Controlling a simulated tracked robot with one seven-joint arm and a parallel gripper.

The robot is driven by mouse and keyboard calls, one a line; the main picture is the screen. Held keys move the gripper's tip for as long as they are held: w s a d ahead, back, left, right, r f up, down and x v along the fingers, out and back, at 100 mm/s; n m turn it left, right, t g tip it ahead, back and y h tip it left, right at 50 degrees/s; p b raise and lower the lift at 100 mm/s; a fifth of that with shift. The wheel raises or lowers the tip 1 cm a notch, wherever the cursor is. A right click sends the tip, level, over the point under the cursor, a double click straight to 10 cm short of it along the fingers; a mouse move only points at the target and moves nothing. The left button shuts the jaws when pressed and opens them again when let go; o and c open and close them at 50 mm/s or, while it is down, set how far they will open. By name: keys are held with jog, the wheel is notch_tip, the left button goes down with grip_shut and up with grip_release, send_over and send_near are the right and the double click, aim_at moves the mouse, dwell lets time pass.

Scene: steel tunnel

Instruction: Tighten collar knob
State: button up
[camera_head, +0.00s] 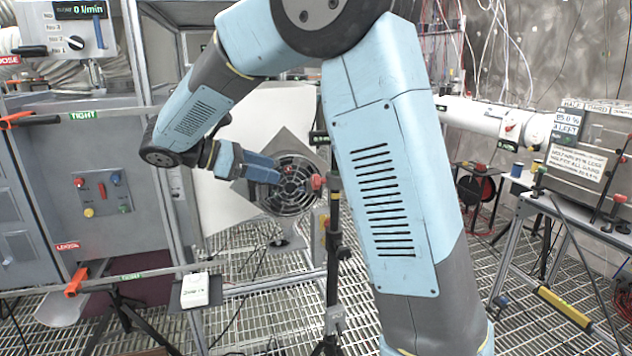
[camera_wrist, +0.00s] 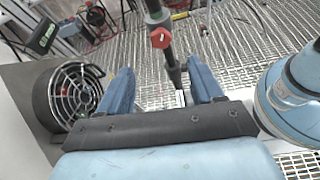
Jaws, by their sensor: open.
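A red collar knob (camera_head: 317,182) sits on a dark upright stand pole (camera_head: 333,240) near the middle of the head view. In the wrist view the red knob (camera_wrist: 161,38) has a small white mark, and the pole runs down from it. My gripper (camera_head: 279,172) points toward the knob from the left in the head view. In the wrist view my gripper (camera_wrist: 160,66) is open, with its two blue fingers spread left and right. The knob lies beyond the fingertips, between their lines, and nothing is held. No contact with the knob shows.
A round fan with a grille (camera_head: 290,187) stands close behind my gripper; it also shows at left in the wrist view (camera_wrist: 78,92). A grey control panel (camera_head: 100,195) stands at left. A bench with instruments (camera_head: 580,150) stands at right. The floor is metal grating.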

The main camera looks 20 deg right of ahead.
aim_at(312, 180)
jog(key=x, duration=1.2)
jog(key=shift+d+f, duration=0.1)
jog(key=shift+d, duration=0.1)
jog(key=c, duration=1.1)
jog(key=shift+o, duration=0.2)
jog(key=shift+d, duration=0.15)
